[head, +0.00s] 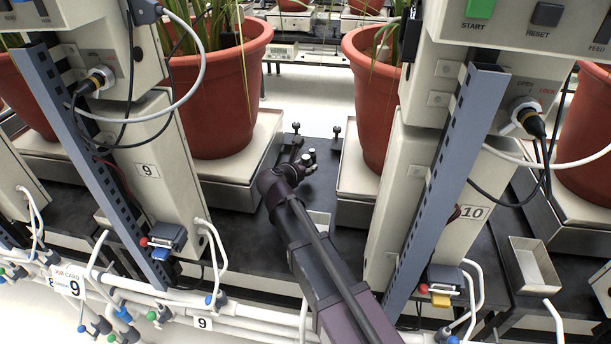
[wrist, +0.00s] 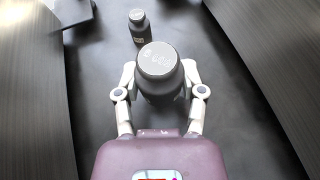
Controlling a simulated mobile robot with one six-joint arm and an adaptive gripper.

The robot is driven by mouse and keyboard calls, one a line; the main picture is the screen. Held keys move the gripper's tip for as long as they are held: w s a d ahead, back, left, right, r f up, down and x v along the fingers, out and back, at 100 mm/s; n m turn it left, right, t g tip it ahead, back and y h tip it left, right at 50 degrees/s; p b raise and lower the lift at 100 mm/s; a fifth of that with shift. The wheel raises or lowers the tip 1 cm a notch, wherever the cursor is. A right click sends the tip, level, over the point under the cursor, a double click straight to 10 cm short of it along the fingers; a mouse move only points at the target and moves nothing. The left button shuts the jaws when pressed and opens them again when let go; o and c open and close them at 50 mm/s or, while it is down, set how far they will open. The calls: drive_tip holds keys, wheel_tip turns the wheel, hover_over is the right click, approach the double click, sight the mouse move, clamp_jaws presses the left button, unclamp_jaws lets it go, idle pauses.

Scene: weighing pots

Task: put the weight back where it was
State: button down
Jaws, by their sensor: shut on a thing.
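In the wrist view my gripper (wrist: 160,78) is shut on a dark grey cylindrical weight (wrist: 160,59) with faint markings on its top. One finger presses on each side of it. A smaller dark weight (wrist: 140,27) with a pale label stands just beyond it on the dark surface. In the head view my gripper (head: 298,165) is between the two large pots, low over the dark bench. The held weight is hard to make out there. I cannot tell whether the weight touches the bench.
Terracotta pots (head: 225,100) (head: 370,85) stand on scale platforms either side of my arm. Post 9 (head: 165,180) and post 10 (head: 407,215) flank it closely. A pale tray (head: 320,222) is partly hidden by my arm; another tray (head: 533,265) lies right. White pipes (head: 225,312) run in front.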

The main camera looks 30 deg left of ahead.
drive_tip(key=shift+f+b, duration=1.15)
drive_tip(key=shift+f, duration=0.25)
drive_tip(key=shift+f, duration=0.1)
drive_tip(key=shift+c, duration=1)
unclamp_jaws()
drive_tip(key=shift+s+r, duration=0.2)
drive_tip(key=shift+r, duration=0.05)
drive_tip(key=p+v, duration=0.4)
drive_tip(key=v, duration=0.7)
drive_tip(key=shift+s+r+p, duration=0.1)
drive_tip(key=shift+s+p, duration=0.15)
drive_tip(key=shift+p, duration=0.1)
drive_tip(key=shift+r, duration=0.15)
